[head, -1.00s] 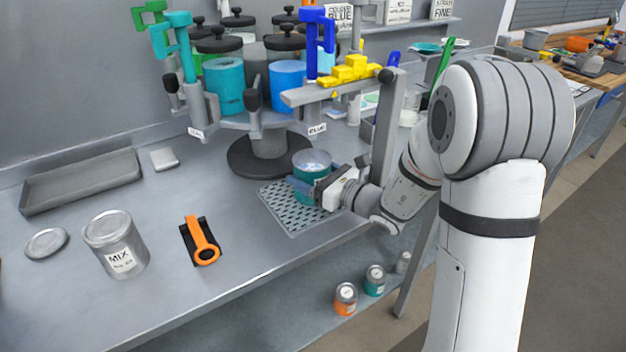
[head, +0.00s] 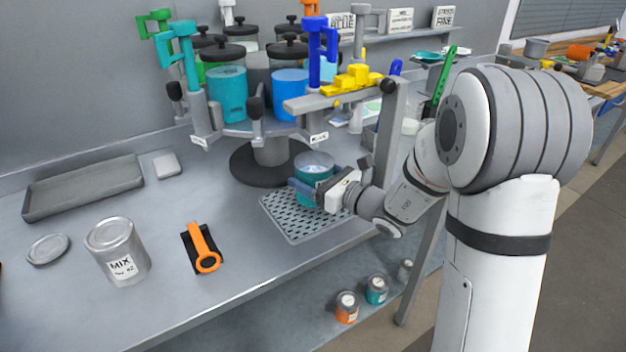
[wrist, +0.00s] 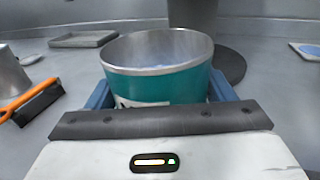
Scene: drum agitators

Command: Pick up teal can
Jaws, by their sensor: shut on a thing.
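The teal can (head: 313,167) stands upright over the perforated drip mat on the bench, with an open silver rim and pale blue inside. My gripper (head: 314,184) is shut on it from the front right, one blue finger on each side. In the wrist view, the teal can (wrist: 160,84) fills the space between the blue fingers, and a white label patch shows low on its front. My gripper's dark palm bar hides its lower part. I cannot tell surely whether its base touches the mat or hangs just above.
The drum agitator's round base (head: 262,172) is close behind the can, with a grey beam and yellow block (head: 356,78) above. A grey post (head: 386,130) stands to the right.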

